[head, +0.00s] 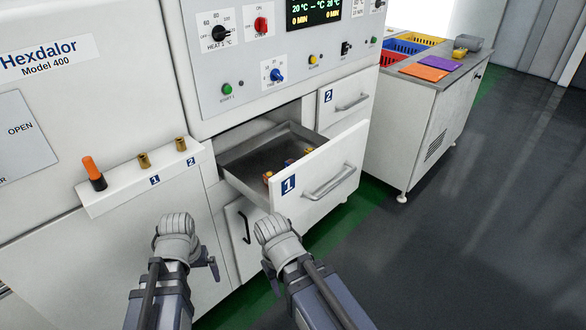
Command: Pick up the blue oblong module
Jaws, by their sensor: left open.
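Open drawer 1 (244,188) holds a few small orange and yellow parts (291,162) with dark or bluish bits, near its front panel. They are too small for me to tell whether one is the blue oblong module. My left gripper (175,224) is open, low in front of the machine and left of the drawer, apart from it. My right gripper (272,228) is just below the drawer front in the picture; I cannot make out its jaws. I see nothing held in either.
The drawer front with its handle (328,183) juts out. A white ledge (112,197) at left carries an orange-and-black piece (94,173) and two brass pegs. A side cabinet (415,115) at right bears coloured bins and flat sheets. The floor at right is clear.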

